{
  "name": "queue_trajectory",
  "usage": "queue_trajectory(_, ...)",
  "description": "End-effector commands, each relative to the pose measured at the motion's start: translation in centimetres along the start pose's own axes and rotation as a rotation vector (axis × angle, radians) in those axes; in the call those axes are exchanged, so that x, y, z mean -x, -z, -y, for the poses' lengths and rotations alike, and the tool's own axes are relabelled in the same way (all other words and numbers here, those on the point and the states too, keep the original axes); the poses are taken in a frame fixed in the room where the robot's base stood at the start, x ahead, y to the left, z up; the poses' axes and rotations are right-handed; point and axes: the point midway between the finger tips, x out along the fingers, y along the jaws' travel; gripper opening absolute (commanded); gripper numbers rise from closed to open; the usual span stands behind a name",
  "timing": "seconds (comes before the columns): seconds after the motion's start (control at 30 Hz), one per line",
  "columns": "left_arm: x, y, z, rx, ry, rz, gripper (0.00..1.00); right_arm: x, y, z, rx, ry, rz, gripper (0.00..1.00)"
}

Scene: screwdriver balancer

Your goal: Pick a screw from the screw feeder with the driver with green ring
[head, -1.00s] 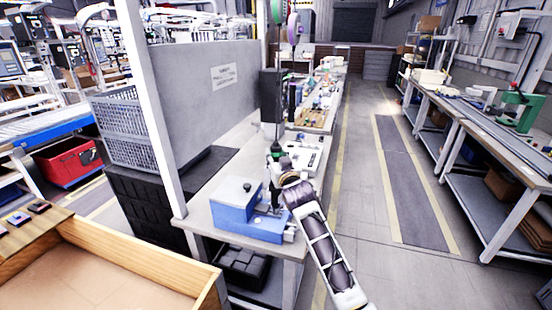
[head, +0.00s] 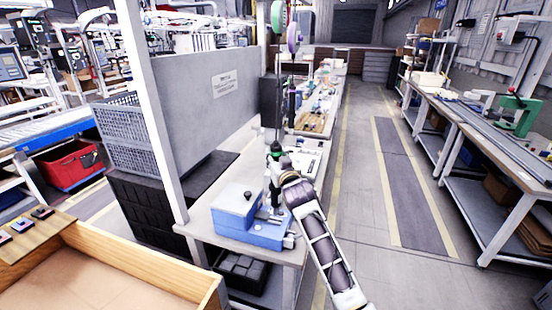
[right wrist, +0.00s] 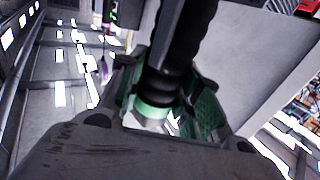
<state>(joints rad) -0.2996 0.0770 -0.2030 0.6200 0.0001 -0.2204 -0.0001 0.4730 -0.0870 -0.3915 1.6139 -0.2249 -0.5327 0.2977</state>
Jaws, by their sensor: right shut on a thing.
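The screw feeder (head: 236,212) is a blue box with a grey top unit, on the near end of the workbench. My right gripper (head: 277,170) is shut on the dark driver (head: 275,152), which stands roughly upright with green showing near its top. The driver's lower end is over or just beside the right part of the feeder; I cannot tell whether its tip touches anything. In the right wrist view, the green-padded fingers (right wrist: 168,112) close around the black driver body (right wrist: 178,50), with a green band low on it. No screw is visible. My left gripper is out of view.
The workbench (head: 205,212) carries parts and tools farther back. Coloured balancer reels (head: 279,17) hang above. A grey partition (head: 205,105) and white post (head: 160,110) stand left. A wooden tray (head: 150,258) is at the near left. The aisle on the right is clear.

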Motion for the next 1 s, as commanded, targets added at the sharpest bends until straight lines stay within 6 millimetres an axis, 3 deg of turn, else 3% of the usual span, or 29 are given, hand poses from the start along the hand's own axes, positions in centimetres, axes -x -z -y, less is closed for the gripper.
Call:
queue_trajectory(0.6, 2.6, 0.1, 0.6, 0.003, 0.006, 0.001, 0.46, 0.0, 3.0, 0.1, 0.000, 0.001, -0.002, 0.00)
queue_trajectory(1.0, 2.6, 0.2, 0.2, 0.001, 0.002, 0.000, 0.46, 0.0, 3.1, 0.1, 0.000, 0.002, -0.002, 0.00)
